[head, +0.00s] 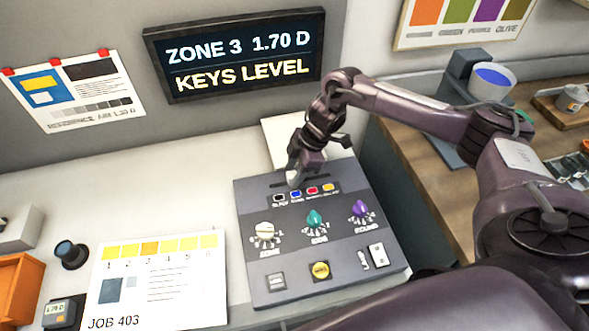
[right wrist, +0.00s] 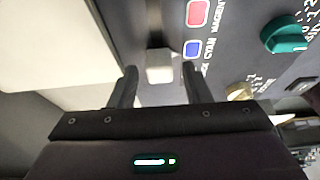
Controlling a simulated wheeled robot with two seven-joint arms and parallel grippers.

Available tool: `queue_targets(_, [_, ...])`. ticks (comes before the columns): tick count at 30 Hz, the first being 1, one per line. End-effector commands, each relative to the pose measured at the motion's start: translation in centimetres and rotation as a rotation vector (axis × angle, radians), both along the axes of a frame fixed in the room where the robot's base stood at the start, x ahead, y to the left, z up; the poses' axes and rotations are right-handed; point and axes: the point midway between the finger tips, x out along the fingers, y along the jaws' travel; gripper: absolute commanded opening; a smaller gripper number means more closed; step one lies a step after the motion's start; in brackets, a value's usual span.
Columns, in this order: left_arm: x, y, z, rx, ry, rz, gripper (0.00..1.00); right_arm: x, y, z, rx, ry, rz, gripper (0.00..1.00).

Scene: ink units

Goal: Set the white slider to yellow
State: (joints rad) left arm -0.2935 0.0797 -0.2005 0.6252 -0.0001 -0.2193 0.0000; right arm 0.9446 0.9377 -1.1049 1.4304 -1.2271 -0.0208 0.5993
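The white slider (head: 293,178) sits in a dark slot near the top of the grey control panel (head: 245,215). Its knob also shows in the right wrist view (right wrist: 159,66), close to the blue cyan mark (right wrist: 192,48). In the head view the slot has black, blue, red and yellow marks below it; the yellow mark (head: 329,187) is at the right end. My right gripper (head: 296,173) is over the slider. In the right wrist view its open fingers (right wrist: 160,88) stand either side of the knob, with gaps visible. My left gripper is not in view.
The panel also carries a white knob (head: 266,230), a teal knob (head: 315,220), a purple knob (head: 361,209) and a yellow button (head: 320,271). A screen (head: 240,60) reads "ZONE 3 1.70 D" and "KEYS LEVEL". A job sheet (head: 150,295) lies left of the panel.

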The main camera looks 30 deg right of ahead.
Motion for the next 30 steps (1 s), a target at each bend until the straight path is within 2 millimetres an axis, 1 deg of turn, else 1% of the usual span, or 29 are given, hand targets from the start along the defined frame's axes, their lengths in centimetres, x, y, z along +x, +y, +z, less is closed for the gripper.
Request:
queue_targets(1, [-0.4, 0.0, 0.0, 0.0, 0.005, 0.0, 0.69, 0.0, 0.0, 0.0, 0.0, 0.0, 0.0, 0.37])
queue_targets(4, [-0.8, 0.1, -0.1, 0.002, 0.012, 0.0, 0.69, 0.0, 0.0, 0.0, 0.0, 0.0, 0.0, 0.24])
queue_targets(9, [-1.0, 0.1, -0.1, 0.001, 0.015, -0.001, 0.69, 0.0, 0.0, 0.0, 0.0, 0.0, 0.0, 0.01])
queue_targets(10, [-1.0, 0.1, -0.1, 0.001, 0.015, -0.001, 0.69, 0.0, 0.0, 0.0, 0.0, 0.0, 0.0, 0.0])
queue_targets(14, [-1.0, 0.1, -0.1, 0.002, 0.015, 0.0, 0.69, 0.0, 0.0, 0.0, 0.0, 0.0, 0.0, 0.0])
queue_targets(17, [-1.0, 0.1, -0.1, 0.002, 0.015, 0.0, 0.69, -0.1, -0.6, 0.0, -0.001, 0.0, -0.002, 0.0])
queue_targets(20, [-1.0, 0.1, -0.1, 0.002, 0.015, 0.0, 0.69, -0.6, -2.5, -0.1, -0.004, 0.002, -0.006, 0.0])
queue_targets(24, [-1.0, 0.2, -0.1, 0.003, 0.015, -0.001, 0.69, -1.5, -5.9, -0.1, -0.004, 0.002, -0.007, 0.0])
queue_targets(27, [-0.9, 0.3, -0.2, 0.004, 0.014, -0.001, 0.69, -2.0, -7.9, -0.1, -0.005, 0.002, -0.005, 0.0])
queue_targets(30, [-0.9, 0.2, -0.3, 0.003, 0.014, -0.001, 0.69, -2.3, -8.9, 0.0, -0.002, 0.001, -0.003, 0.0])
